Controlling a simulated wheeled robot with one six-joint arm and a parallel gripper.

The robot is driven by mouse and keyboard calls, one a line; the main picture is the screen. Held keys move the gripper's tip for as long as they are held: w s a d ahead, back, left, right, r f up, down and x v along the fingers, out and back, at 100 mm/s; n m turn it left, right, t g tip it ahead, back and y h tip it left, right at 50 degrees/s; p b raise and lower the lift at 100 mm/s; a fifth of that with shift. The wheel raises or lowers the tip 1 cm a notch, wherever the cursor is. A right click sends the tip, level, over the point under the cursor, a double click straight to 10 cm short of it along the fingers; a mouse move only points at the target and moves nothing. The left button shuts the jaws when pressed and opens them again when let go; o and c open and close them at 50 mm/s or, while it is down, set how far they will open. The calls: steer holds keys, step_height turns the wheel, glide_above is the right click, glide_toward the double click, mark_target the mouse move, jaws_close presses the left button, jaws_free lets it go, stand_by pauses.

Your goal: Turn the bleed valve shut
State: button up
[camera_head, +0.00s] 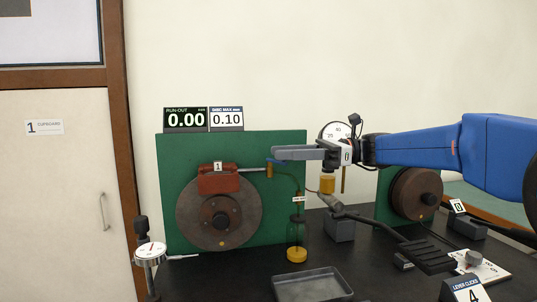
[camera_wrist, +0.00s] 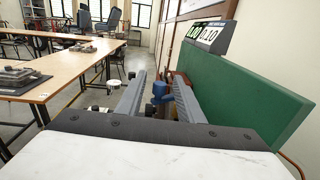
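The bleed valve shows as a small blue handle (camera_head: 276,161) on a brass-coloured body (camera_head: 269,171), at the end of a pipe from the red brake caliper (camera_head: 218,181). My gripper (camera_head: 275,153) reaches in from the right, with its grey fingertips level with the blue handle or just above it. In the wrist view the two fingers (camera_wrist: 158,88) stand apart with a gap between them. The blue handle (camera_wrist: 159,90) shows in that gap, and I cannot tell whether either finger touches it. The fingers hide part of the valve in the head view.
A green board (camera_head: 170,160) stands behind the brake disc (camera_head: 215,222). A thin hose runs down from the valve to a yellow-based bottle (camera_head: 297,254). A grey tray (camera_head: 312,285), a dial gauge (camera_head: 150,254) and a pedal (camera_head: 428,256) are on the dark bench.

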steer(key=shift+x, duration=2.25)
steer(key=shift+c, duration=0.7)
jaws_close()
